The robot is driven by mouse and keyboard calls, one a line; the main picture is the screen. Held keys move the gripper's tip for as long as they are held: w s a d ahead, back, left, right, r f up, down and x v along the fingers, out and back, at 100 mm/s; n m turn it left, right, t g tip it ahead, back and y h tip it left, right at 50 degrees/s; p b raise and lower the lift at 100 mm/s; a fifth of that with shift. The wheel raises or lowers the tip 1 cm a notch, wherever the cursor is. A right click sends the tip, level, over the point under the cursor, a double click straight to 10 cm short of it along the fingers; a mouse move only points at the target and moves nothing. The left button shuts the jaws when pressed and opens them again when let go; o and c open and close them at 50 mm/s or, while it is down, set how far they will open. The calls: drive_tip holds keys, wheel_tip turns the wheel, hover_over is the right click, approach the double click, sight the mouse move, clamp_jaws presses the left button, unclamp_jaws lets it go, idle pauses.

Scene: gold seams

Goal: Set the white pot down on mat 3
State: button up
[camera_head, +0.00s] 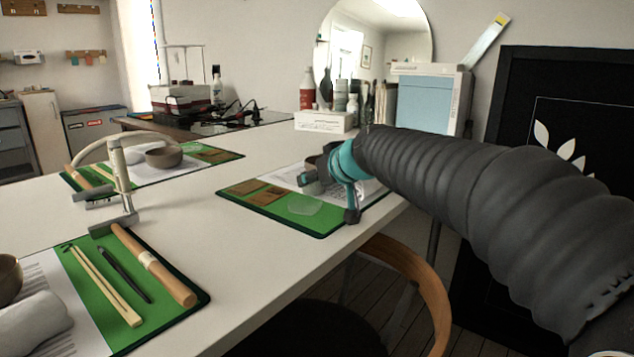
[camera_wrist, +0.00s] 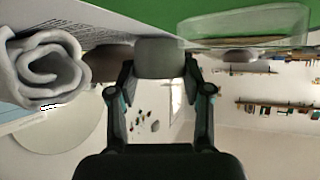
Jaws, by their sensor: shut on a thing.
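My gripper (camera_wrist: 160,76) is shut on a small light-grey, rounded thing (camera_wrist: 160,54), which I take to be the white pot, in the wrist view. In the head view my gripper (camera_head: 325,178) is low over the right-hand green mat (camera_head: 262,211); the pot cannot be made out there. I cannot tell whether the pot touches the mat. The other mats are a near-left green one (camera_head: 190,316) and a back-left green one (camera_head: 226,156). No mat number is readable, so I cannot tell which is mat 3.
The right-hand mat bears brown patches (camera_head: 255,193) and a clear dish (camera_head: 303,205). A rolled white cloth (camera_wrist: 45,68) shows in the wrist view. A chair (camera_head: 412,270) is at the near edge. The table's middle is bare.

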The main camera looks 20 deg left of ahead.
drive_tip(key=shift+f, duration=0.2)
drive_tip(key=o, duration=0.5)
